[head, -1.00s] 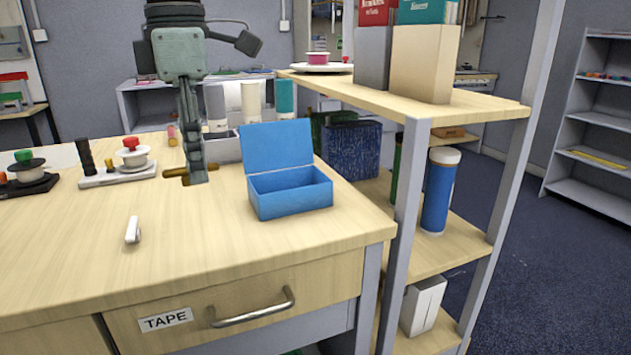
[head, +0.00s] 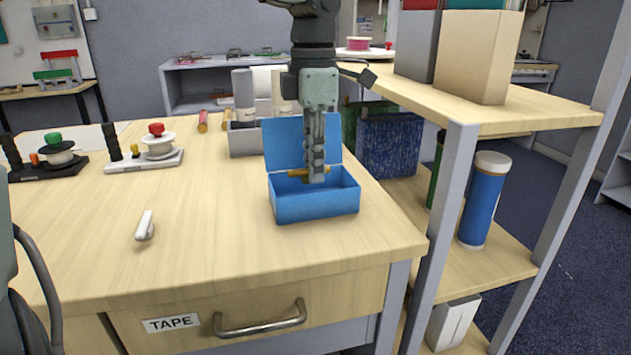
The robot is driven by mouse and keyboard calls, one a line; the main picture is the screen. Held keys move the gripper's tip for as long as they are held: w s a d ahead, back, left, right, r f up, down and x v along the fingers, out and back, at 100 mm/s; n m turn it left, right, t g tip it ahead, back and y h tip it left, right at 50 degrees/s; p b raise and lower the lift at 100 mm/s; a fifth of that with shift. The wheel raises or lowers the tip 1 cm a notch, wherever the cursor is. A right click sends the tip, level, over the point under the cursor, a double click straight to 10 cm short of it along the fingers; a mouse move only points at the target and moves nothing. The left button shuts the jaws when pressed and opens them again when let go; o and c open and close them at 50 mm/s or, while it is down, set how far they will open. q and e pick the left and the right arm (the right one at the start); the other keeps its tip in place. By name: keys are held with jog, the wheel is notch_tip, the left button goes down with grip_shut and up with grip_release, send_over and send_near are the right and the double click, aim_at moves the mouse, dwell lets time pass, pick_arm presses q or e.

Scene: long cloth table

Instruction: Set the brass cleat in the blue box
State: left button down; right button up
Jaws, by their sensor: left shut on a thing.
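The blue box (head: 318,206) stands on the table with its lid raised at the back. My left gripper (head: 315,176) points straight down over the open box, in front of the lid. It is shut on the brass cleat (head: 297,173), whose ends stick out on both sides of the fingers. The cleat is about level with the box's rim; I cannot tell whether it touches the box. The fingers hide the cleat's middle. My right gripper is not in view.
A white clip-like piece (head: 144,226) lies on the table (head: 220,235) left of the box. A grey holder with bottles (head: 243,140) stands behind it. A wooden shelf (head: 480,100) with boxes rises close on the right. The table's front middle is clear.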

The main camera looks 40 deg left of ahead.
pick_arm(q)
jog(key=shift+w+f, duration=0.15)
jog(key=shift+f, duration=1.95)
jog(key=shift+f, duration=0.1)
jog(key=c, duration=1.5)
grip_release()
notch_tip(320, 180, up, 12)
jog(key=shift+r, duration=0.15)
